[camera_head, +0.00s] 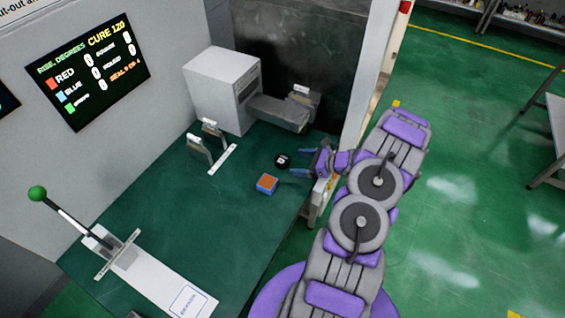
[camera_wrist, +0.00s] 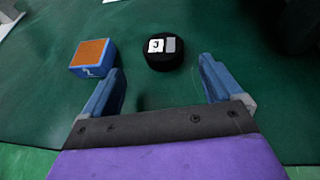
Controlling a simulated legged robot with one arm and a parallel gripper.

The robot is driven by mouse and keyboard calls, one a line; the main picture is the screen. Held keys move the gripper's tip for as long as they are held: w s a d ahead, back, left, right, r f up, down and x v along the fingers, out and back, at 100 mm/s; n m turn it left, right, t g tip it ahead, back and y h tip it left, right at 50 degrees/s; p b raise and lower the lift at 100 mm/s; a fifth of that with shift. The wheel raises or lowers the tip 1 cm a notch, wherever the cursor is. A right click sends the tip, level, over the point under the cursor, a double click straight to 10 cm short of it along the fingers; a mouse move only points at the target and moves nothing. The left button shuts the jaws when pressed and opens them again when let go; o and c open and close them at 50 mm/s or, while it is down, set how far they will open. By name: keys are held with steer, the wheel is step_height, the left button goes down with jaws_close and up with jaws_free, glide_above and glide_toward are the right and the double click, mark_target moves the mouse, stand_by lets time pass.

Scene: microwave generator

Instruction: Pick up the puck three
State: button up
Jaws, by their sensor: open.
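A round black puck (camera_head: 282,160) lies on the dark green table near its right edge. In the wrist view the puck (camera_wrist: 164,58) carries a white and grey label with a mark like a 3. My gripper (camera_head: 300,163) is open, low over the table just right of the puck. In the wrist view the two blue fingers of my gripper (camera_wrist: 160,82) are spread wide, and the puck is ahead of the gap between them, roughly centred. The fingers appear not to touch the puck.
A blue box with an orange top (camera_head: 267,183) stands near the puck, left and ahead of my left finger in the wrist view (camera_wrist: 93,58). A white machine (camera_head: 222,88) and a grey tray (camera_head: 278,112) are behind. A green-knobbed lever (camera_head: 62,212) stands at left.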

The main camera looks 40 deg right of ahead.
mark_target(285, 160)
steer(key=shift+d+b+x, duration=0.2)
steer(key=shift+b+x, duration=0.35)
steer(key=shift+x, duration=2.6)
steer(key=shift+w+r, duration=0.15)
steer(key=shift+w, duration=0.05)
steer(key=shift+d, duration=0.1)
steer(key=c, duration=1.2)
steer(key=shift+o, duration=0.2)
steer(key=shift+r, duration=0.1)
